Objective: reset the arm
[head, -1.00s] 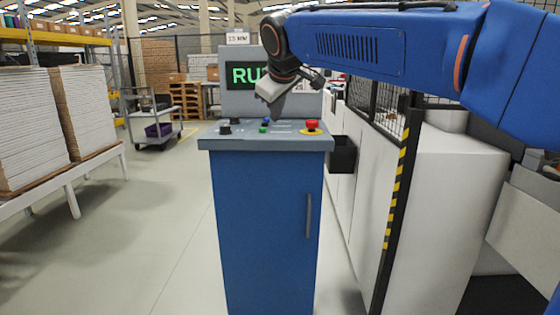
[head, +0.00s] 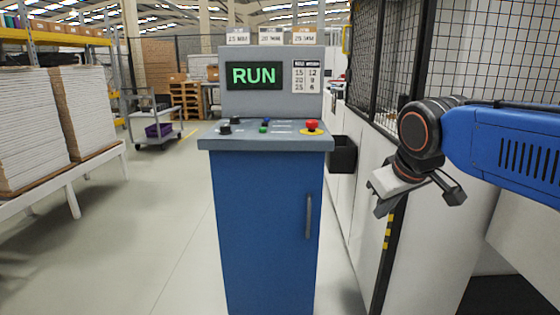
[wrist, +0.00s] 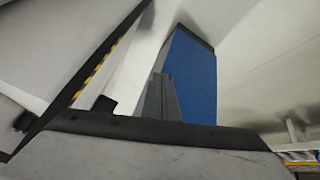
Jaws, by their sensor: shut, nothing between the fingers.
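My gripper (head: 382,197) is at the right of the head view, at the end of my blue arm, pointing down and to the left. It is shut and empty. It hangs in the air to the right of the blue control console (head: 267,225), apart from it. The console's screen (head: 254,75) reads RUN in green. Its top holds a red button on a yellow ring (head: 311,126), dark knobs, and small blue and green buttons. In the wrist view, the blue console body (wrist: 190,75) appears tilted, and a grey part fills the bottom edge.
A mesh fence (head: 465,60) with a yellow-black striped post stands behind my arm, beside white machine housings. A black bin (head: 342,155) hangs right of the console. White board stacks (head: 95,105) and a trolley (head: 155,125) stand left. The floor left of the console is clear.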

